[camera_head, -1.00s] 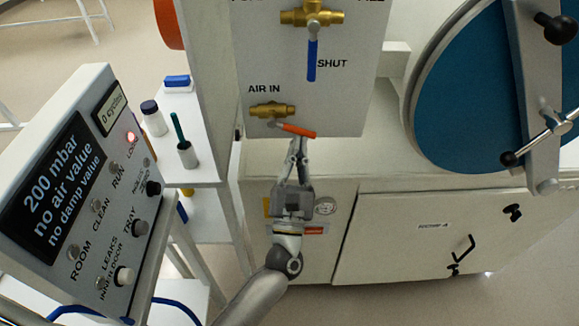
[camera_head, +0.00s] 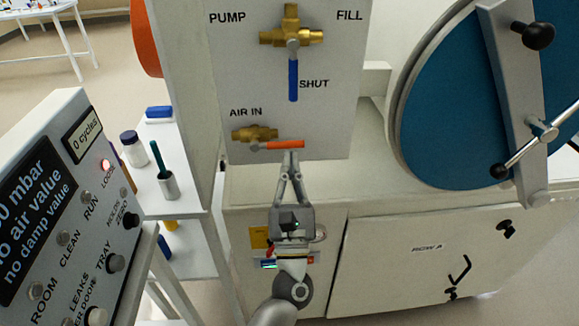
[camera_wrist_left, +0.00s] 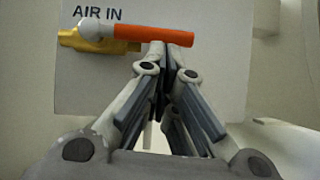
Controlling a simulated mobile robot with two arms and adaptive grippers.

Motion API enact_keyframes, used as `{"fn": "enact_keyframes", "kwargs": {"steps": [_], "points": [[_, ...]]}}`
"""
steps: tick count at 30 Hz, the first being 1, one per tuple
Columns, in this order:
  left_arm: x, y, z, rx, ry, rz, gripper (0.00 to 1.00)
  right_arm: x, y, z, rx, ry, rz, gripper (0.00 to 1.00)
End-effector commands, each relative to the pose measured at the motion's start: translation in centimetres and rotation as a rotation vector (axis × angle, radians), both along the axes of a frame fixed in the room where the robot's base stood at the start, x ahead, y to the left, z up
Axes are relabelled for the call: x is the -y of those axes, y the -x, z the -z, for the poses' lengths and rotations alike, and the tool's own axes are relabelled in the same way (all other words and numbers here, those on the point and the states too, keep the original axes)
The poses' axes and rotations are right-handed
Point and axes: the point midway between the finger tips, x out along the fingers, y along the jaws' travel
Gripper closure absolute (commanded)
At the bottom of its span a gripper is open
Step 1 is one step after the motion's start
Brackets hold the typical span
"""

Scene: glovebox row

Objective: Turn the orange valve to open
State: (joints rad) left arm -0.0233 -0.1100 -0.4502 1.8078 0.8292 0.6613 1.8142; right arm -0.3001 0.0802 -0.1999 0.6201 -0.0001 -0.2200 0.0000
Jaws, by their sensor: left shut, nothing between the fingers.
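The orange valve handle (camera_head: 283,145) sticks out to the right from the brass AIR IN valve (camera_head: 254,133) on the grey panel. It lies nearly level. In the left wrist view the orange handle (camera_wrist_left: 153,35) runs across the top, with the brass body (camera_wrist_left: 95,42) behind its left end. My left gripper (camera_head: 290,155) is shut and empty. Its fingertips are just below the handle, near its middle to right part; they look close to or touching it, I cannot tell which. The fingertips also show in the left wrist view (camera_wrist_left: 157,52). My right gripper is in neither view.
Above is a brass PUMP/FILL valve (camera_head: 291,35) with a blue handle (camera_head: 293,80) pointing down to SHUT. A round blue door (camera_head: 440,90) with a clamp bar is at right. A control box (camera_head: 75,200) with a screen stands at left, beside a shelf with bottles.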

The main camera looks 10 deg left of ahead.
Motion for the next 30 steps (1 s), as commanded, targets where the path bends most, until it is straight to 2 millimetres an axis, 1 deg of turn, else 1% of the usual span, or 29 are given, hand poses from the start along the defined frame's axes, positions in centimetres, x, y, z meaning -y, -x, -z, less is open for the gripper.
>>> {"fn": "enact_keyframes", "kwargs": {"steps": [5,8,11,18,21,25,30], "points": [[0.0,0.1,0.1,0.0,-0.001,-0.001,1.0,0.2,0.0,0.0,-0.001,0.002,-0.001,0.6],[0.2,0.8,0.6,-0.003,-0.002,0.0,1.0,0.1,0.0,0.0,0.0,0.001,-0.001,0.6],[0.5,2.0,1.6,-0.004,-0.002,0.001,1.0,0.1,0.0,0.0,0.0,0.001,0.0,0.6],[1.4,6.3,4.5,-0.005,-0.002,0.001,1.0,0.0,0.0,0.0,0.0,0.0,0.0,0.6],[1.7,7.8,5.4,-0.003,-0.002,0.002,1.0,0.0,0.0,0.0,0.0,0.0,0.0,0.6],[2.0,9.1,6.3,-0.002,-0.001,0.0,1.0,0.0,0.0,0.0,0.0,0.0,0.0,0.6],[2.2,9.8,6.7,0.0,0.0,0.0,1.0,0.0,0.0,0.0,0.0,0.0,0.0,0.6]]}}
